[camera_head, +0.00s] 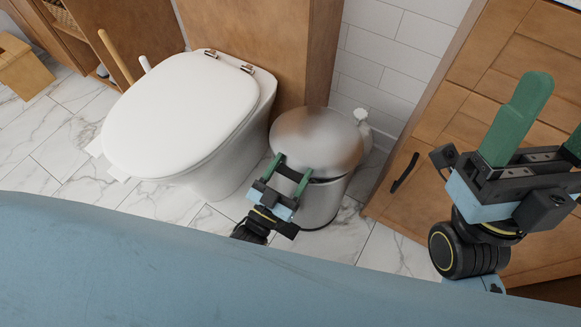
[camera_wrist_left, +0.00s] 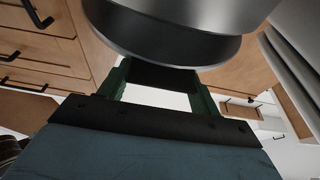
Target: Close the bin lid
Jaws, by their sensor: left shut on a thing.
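The silver bin (camera_head: 322,203) stands beside the toilet. Its domed metal lid (camera_head: 318,138) lies over the top; a dark band shows below its front rim, and I cannot tell if it is fully seated. My left gripper (camera_head: 291,168) is at the front edge of the lid, its green fingers spread around a dark piece there. In the left wrist view, the round metal rim (camera_wrist_left: 185,50) is right above the fingers (camera_wrist_left: 160,75). My right gripper (camera_head: 550,112) is raised at the right, empty, its green fingers apart.
The white toilet (camera_head: 180,115) with its lid down is left of the bin. A wooden cabinet (camera_head: 425,160) with a black handle stands at the right. A toilet brush (camera_head: 362,125) is behind the bin. Marble floor (camera_head: 385,250) is free in front.

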